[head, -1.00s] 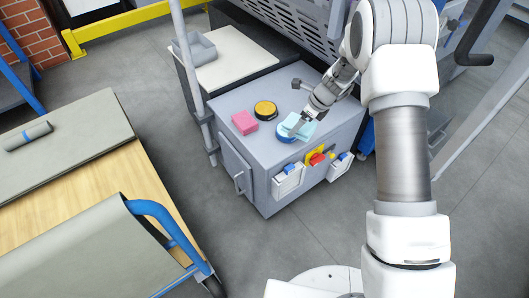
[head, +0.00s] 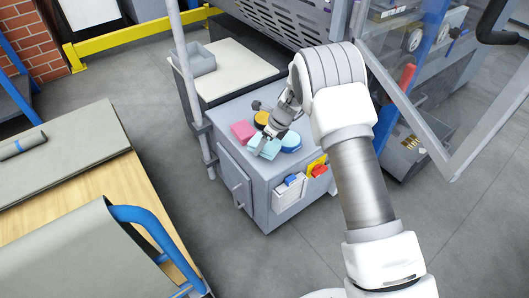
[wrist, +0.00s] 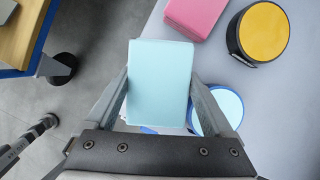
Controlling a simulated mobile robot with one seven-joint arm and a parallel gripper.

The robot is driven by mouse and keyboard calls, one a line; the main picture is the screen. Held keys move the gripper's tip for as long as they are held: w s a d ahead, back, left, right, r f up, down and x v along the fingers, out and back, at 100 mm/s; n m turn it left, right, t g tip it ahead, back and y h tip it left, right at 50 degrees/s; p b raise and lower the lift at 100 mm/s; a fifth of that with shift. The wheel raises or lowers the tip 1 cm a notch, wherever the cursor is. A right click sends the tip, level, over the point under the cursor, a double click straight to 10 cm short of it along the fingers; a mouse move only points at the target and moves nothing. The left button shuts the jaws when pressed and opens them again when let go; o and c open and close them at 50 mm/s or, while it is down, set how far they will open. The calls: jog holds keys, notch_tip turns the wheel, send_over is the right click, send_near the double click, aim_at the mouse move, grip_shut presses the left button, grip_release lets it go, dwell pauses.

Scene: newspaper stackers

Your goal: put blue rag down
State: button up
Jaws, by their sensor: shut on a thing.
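The blue rag (head: 265,146) is a flat light-blue folded pad. My gripper (head: 270,135) is shut on it, over the front left part of the grey cabinet top (head: 229,115). In the wrist view, the rag (wrist: 160,75) lies between the two fingers (wrist: 160,88) and covers part of the cabinet's edge. Whether it touches the top cannot be told. A round blue tin (head: 291,142) stands just right of the rag, partly behind the right finger in the wrist view.
A pink rag (head: 242,131) and a round yellow-lidded tin (head: 261,118) sit behind the blue rag. Holders with white and red items (head: 290,192) hang on the cabinet front. A grey post (head: 187,75) stands at its left. Little bare top is left around the rag.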

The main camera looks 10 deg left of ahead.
aim_at(265, 149)
notch_tip(265, 149, down, 4)
jog(key=shift+r+b, duration=0.1)
jog(key=shift+b, duration=0.85)
jog(key=o, duration=0.9)
jog(key=shift+d+r, duration=0.1)
jog(key=shift+r, duration=0.2)
jog(key=p+v, duration=0.4)
jog(key=v, duration=0.7)
jog(key=shift+s+d+r+p, duration=0.1)
jog(key=shift+r+p, duration=0.15)
jog(key=shift+p, duration=0.1)
